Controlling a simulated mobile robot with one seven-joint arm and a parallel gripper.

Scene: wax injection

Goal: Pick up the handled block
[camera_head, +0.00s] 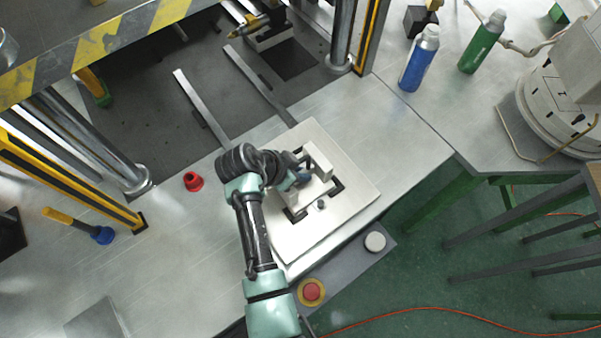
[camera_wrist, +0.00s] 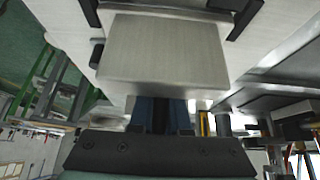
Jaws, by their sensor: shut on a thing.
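The handled block is a pale, squared piece (camera_head: 319,158) on the white square plate (camera_head: 352,197) at the middle of the table in the head view. In the wrist view its flat light-grey face (camera_wrist: 163,52) fills the upper middle. My gripper (camera_head: 303,172) is over the plate and shut on the block; the dark blue fingers (camera_wrist: 160,113) reach to the block in the wrist view. The exact contact is hidden behind the block and my wrist. I cannot tell whether the block is raised off the plate.
Black corner brackets (camera_head: 294,215) sit on the plate around the block. A red knob (camera_head: 193,181) stands left of my arm. A panel with a red button (camera_head: 312,291) is at the front edge. Blue (camera_head: 419,58) and green (camera_head: 482,42) bottles stand back right. Press posts (camera_head: 88,140) flank the left.

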